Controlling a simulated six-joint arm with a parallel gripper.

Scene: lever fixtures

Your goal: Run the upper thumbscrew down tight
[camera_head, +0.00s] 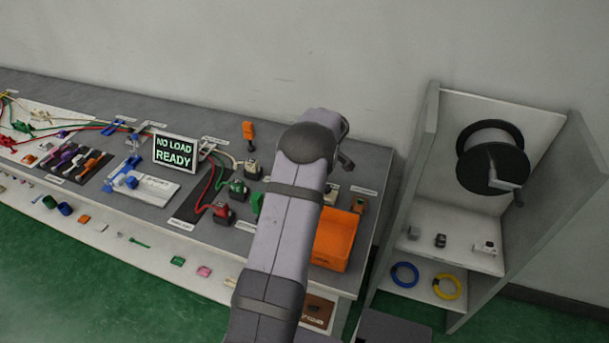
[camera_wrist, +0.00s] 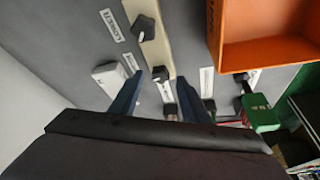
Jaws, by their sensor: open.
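In the wrist view a cream plate (camera_wrist: 150,50) carries dark knobs that look like thumbscrews. One black knob (camera_wrist: 144,27) is near the top of the picture. Another dark knob (camera_wrist: 160,75) shows between the fingertips of my gripper (camera_wrist: 161,78). The gripper's two blue-grey fingers are apart, with nothing visibly held. I cannot tell how far the fingertips are above the knob, or which knob is the upper thumbscrew. In the head view my arm covers most of this area, and the fingers cannot be made out.
An orange bin (camera_head: 336,241) stands near the bench's right end; it also shows in the wrist view (camera_wrist: 262,52). A green block (camera_wrist: 261,112) and a white block (camera_wrist: 112,78) flank the fingers. A display (camera_head: 174,153) reads "NO LOAD READY". A shelf unit with a black reel (camera_head: 490,170) stands right.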

